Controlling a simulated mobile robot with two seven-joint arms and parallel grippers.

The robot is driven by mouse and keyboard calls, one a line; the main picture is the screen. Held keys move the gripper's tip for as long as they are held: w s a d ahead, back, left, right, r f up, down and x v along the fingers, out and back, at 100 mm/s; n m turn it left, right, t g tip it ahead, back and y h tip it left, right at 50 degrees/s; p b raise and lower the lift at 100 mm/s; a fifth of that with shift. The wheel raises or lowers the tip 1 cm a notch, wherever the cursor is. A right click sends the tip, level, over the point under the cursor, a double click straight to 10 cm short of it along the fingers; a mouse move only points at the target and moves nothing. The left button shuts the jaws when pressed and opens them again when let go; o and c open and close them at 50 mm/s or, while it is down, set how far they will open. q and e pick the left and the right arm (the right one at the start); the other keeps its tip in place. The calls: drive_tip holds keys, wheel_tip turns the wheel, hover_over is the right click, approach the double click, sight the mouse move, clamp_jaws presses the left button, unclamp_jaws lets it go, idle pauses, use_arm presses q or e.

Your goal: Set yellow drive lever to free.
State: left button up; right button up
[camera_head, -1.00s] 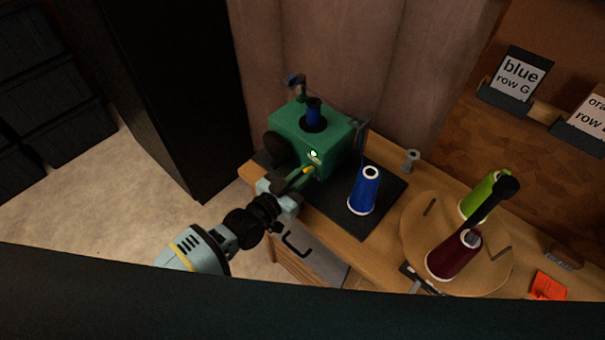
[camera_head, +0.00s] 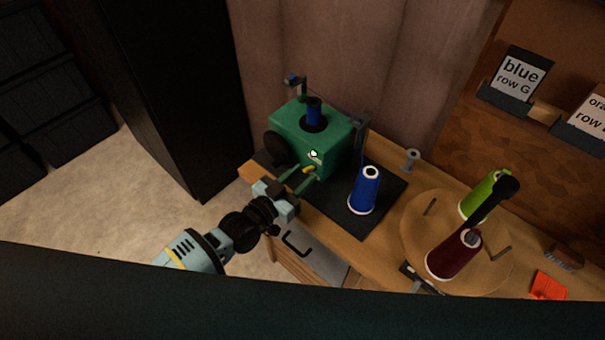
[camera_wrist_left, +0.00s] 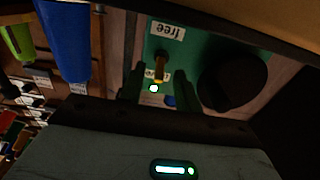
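The yellow drive lever (camera_head: 308,169) is on the front of the green winding machine (camera_head: 333,143). In the left wrist view the lever (camera_wrist_left: 160,70) points away from the "free" label (camera_wrist_left: 167,31), toward a second, partly hidden label (camera_wrist_left: 156,76) beside a small white light (camera_wrist_left: 154,89). That view shows the labels upside down. My left gripper (camera_head: 301,181) is at the machine's front. In the wrist view its two fingers (camera_wrist_left: 158,86) stand apart, one on each side of the lever, with gaps visible. My right gripper is out of view.
A blue thread cone (camera_head: 364,192) stands on the dark mat right of the machine. Further right, a round wooden board (camera_head: 418,222) carries green and dark red cones. A dark round knob (camera_wrist_left: 232,80) is beside the lever. A drawer handle (camera_head: 296,245) is below the bench edge.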

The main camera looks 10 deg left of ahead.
use_arm(q)
drive_tip(key=v, duration=0.6)
drive_tip(key=shift+s+a, duration=0.2)
drive_tip(key=shift+a, duration=0.05)
drive_tip(key=shift+w+d, duration=0.1)
